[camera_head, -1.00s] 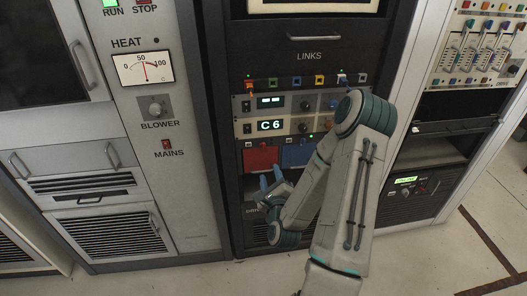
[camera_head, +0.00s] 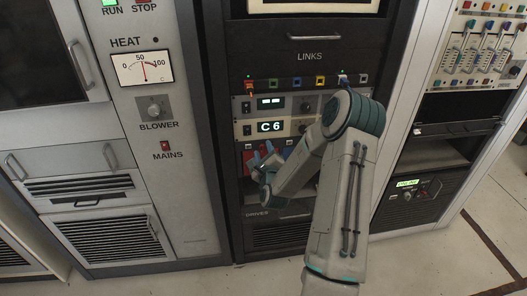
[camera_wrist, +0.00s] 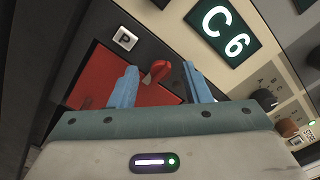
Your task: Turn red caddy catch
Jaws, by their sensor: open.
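The red caddy (camera_wrist: 110,95) is a red panel in the rack, seen in the wrist view below a dark strip with a "P" label. Its red catch (camera_wrist: 157,71) is a small rounded lever at the caddy's upper edge. My gripper (camera_wrist: 161,78) is open, with one blue finger on each side of the catch and visible gaps between. In the head view my gripper (camera_head: 258,158) is in front of the red caddy and covers most of it; the catch cannot be made out there.
The blue caddy beside the red one is mostly hidden by my arm. Above are a unit with a green "C6" display (camera_head: 270,127) and a row of coloured links (camera_head: 297,83). A slot labelled "DRIVES" (camera_head: 257,214) lies below. Floor at the right front is clear.

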